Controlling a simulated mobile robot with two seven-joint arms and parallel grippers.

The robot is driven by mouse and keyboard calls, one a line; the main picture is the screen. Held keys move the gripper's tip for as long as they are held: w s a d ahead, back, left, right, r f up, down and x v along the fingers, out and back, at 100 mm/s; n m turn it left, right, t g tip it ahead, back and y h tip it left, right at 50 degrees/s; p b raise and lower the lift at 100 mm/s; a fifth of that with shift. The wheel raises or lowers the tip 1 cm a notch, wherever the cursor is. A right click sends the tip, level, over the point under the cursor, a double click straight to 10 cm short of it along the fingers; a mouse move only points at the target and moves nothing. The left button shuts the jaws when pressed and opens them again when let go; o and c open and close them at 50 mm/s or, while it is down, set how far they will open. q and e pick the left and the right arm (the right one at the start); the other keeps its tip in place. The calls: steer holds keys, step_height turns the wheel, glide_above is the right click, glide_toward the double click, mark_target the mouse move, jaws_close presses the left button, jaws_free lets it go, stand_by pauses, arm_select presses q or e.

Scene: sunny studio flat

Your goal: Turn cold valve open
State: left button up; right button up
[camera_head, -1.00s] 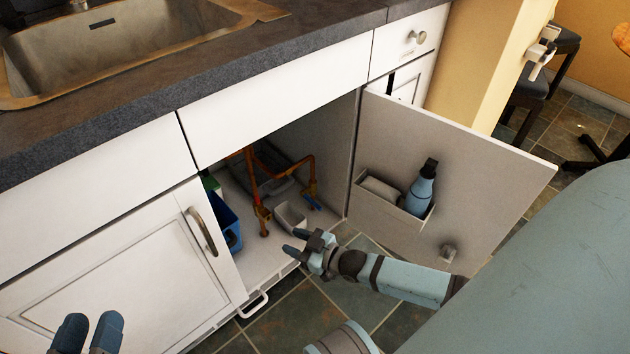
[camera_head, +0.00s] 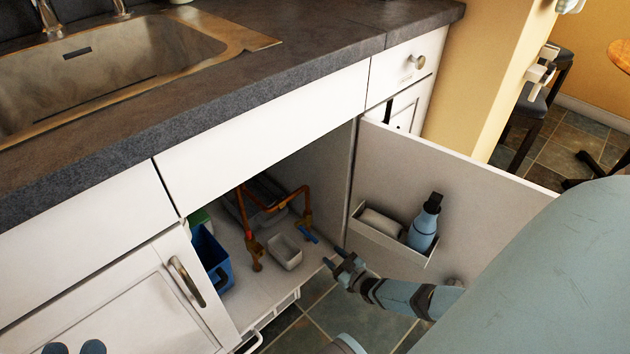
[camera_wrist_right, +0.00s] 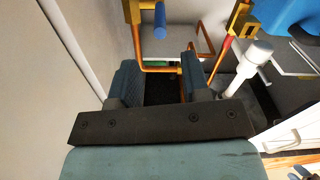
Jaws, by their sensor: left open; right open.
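Copper pipes with two valves stand inside the open sink cabinet. The valve with the blue handle (camera_head: 309,236) is on the right pipe; its blue handle also shows at the top of the right wrist view (camera_wrist_right: 160,20). The other valve (camera_head: 255,250) is on the left pipe, and a red part of it shows in the wrist view (camera_wrist_right: 222,52). My right gripper (camera_head: 333,257) is open and empty at the cabinet's front opening, just right of and below the blue handle, apart from it. My left gripper (camera_head: 77,348) is open at the bottom left, mostly cut off.
The cabinet door (camera_head: 470,190) stands open on the right, with a rack (camera_head: 385,238) holding a blue bottle (camera_head: 424,222). Inside the cabinet are a small white bin (camera_head: 285,252) and a blue container (camera_head: 210,260). The closed left door (camera_head: 130,310) has a metal handle.

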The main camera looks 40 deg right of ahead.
mark_target(315, 240)
steer(key=w+b, duration=0.1)
steer(key=w, duration=0.4)
steer(key=w+b, duration=0.1)
steer(key=w, duration=0.1)
steer(key=shift+w+a+f+b, duration=0.15)
steer(key=shift+w+a+b, duration=0.15)
steer(key=shift+w, duration=0.6)
arm_select(q)
steer(key=w+m, duration=0.1)
steer(key=w+a+r+m+t, duration=0.1)
steer(key=shift+r+m+h, duration=0.25)
steer(key=shift+m+h, duration=0.15)
